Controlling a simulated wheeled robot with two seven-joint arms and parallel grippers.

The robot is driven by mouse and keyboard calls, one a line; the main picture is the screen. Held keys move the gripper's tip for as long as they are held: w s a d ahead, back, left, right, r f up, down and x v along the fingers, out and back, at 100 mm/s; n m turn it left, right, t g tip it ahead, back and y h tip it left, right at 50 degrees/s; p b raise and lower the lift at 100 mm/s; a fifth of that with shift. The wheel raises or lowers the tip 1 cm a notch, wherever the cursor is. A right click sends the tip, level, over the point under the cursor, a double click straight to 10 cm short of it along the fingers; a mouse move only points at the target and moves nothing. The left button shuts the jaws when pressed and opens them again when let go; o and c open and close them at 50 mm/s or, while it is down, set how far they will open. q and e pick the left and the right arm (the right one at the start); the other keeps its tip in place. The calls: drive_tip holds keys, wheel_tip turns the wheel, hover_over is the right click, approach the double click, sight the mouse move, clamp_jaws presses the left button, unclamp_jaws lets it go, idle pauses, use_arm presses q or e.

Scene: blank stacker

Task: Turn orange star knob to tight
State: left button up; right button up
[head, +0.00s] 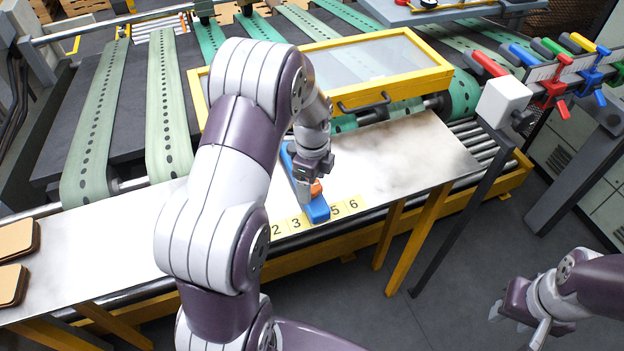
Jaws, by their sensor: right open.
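The orange star knob (316,187) sits on a blue bar (318,210) that lies on the pale metal table. My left gripper (306,192) points down right at the knob and hides part of it and of the bar. I cannot tell whether its fingers are apart, or whether they touch the knob. My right gripper (516,322) is open and empty at the lower right, over the floor and well away from the knob.
A yellow number strip (280,228) runs along the table's front edge by the bar. A yellow-framed clear guard (397,82) with a dark handle stands behind. Brown card stacks (14,240) lie at far left. Red, blue and green-handled clamps (555,88) sit at right. The table's right part is clear.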

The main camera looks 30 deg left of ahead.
use_arm(q)
wheel_tip(320, 180, up, 6)
drive_tip(key=shift+w+f+b, duration=0.1)
drive_tip(key=shift+w+b, duration=0.05)
drive_tip(key=shift+b, duration=1.05)
wheel_tip(320, 180, up, 7)
drive_tip(key=p, duration=0.4)
